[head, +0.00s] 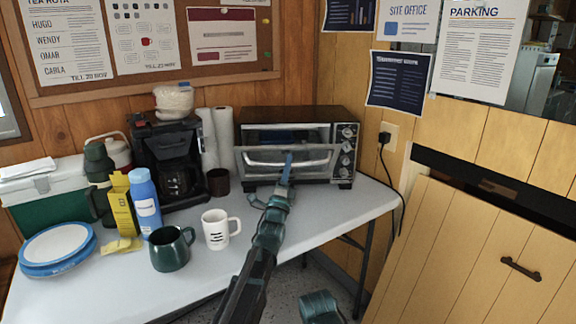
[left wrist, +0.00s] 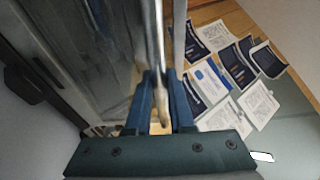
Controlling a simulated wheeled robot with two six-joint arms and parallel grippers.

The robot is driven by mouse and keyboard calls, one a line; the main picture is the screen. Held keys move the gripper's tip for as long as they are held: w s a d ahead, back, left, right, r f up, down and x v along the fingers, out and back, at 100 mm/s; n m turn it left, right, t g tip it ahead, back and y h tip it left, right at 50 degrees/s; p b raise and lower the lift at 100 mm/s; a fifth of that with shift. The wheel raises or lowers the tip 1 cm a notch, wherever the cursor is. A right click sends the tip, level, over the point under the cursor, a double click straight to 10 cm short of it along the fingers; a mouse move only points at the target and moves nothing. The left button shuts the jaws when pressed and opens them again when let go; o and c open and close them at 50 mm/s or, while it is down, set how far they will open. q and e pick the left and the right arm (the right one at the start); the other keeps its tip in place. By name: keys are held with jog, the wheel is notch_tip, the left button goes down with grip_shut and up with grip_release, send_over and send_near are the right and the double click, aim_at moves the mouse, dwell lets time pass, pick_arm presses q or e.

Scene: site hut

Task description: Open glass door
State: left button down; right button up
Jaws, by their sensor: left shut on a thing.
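The toaster oven (head: 342,119) stands at the back right of the white table, silver and black with knobs on its right side. Its glass door (head: 262,170) is tilted partly open, top edge out towards me, with a dark gap above it. My left gripper (head: 287,163) is shut on the bar handle (head: 315,161) of the door, near the handle's middle. In the left wrist view the blue fingers (left wrist: 160,98) close around the metal bar (left wrist: 157,40), with the glass to its left.
A coffee maker (head: 170,160) and paper towel rolls (head: 222,135) stand left of the oven. A white mug (head: 216,230), green mug (head: 170,250) and blue bottle (head: 145,203) stand in front left. A cable (head: 384,160) hangs at the right wall. The table right of the mugs is clear.

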pick_arm(q)
jog(key=shift+f, duration=0.1)
dwell(0.3)
jog(key=c, duration=0.8)
grip_release()
jog(key=s+a+f+b, duration=0.1)
jog(key=s+a, duration=0.2)
jog(key=s, duration=1.1)
jog(key=shift+s+f+b, duration=0.2)
jog(key=shift+f+b, duration=0.1)
jog(key=shift+b, duration=0.05)
jog(key=shift+w, duration=0.1)
